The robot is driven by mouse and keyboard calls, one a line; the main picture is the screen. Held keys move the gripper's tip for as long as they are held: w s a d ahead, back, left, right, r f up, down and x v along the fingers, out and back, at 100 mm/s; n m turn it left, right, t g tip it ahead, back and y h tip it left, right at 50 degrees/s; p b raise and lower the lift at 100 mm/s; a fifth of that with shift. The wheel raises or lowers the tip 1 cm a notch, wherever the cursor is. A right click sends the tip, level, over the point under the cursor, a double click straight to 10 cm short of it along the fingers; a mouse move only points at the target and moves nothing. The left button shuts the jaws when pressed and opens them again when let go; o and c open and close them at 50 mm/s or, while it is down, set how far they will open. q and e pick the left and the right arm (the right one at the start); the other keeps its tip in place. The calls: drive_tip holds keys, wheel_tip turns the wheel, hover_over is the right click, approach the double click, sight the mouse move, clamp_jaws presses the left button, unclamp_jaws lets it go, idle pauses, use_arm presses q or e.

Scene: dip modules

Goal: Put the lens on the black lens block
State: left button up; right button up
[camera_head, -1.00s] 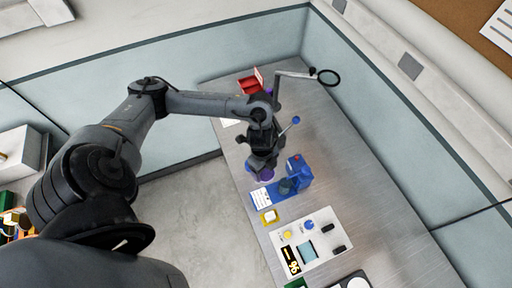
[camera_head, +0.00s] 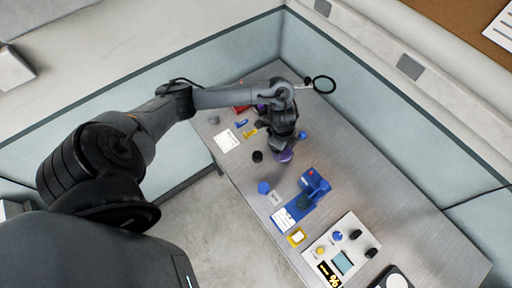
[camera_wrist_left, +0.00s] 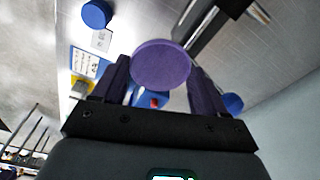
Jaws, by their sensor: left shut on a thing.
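In the head view a purple round lens (camera_head: 285,156) sits at the tip of my left gripper (camera_head: 283,148). In the left wrist view the same lens (camera_wrist_left: 161,65) is between the two fingers of the left gripper (camera_wrist_left: 160,72), which are shut on it. Its flat face is toward the wrist camera. The black lens block (camera_head: 257,156) is a small dark round piece on the table, a little left of the held lens in the head view. The lens is apart from it. My right gripper is not in view.
A blue device (camera_head: 308,200), a blue disc (camera_head: 263,187), a yellow tray (camera_head: 297,237) and a white panel with knobs (camera_head: 322,246) lie toward the front. A white paper (camera_head: 226,141) lies to the left. A ring on an arm (camera_head: 324,85) is behind.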

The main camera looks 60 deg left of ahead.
use_arm(q)
drive_tip(key=shift+s+a+f+b, duration=0.3)
drive_tip(key=shift+s+f, duration=0.1)
drive_tip(key=shift+f, duration=0.1)
drive_tip(key=shift+s+a+f+b, duration=0.15)
drive_tip(key=shift+s+a+f, duration=0.15)
drive_tip(key=shift+s+f, duration=0.15)
hover_over(258, 155)
drive_tip(key=f, duration=0.4)
drive_tip(key=shift+d+b, duration=0.25)
drive_tip(key=shift+b, duration=0.1)
drive_tip(key=shift+s+a+f, duration=0.2)
drive_tip(key=shift+a+f, duration=0.1)
drive_tip(key=shift+a, duration=0.15)
drive_tip(key=shift+f, duration=2.05)
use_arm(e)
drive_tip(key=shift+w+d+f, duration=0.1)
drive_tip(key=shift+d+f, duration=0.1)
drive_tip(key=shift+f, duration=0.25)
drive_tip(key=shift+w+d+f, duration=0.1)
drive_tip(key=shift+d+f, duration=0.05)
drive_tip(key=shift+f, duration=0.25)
use_arm(q)
drive_tip(key=shift+f, duration=0.15)
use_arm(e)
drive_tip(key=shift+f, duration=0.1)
use_arm(q)
drive_tip(key=o, duration=1.1)
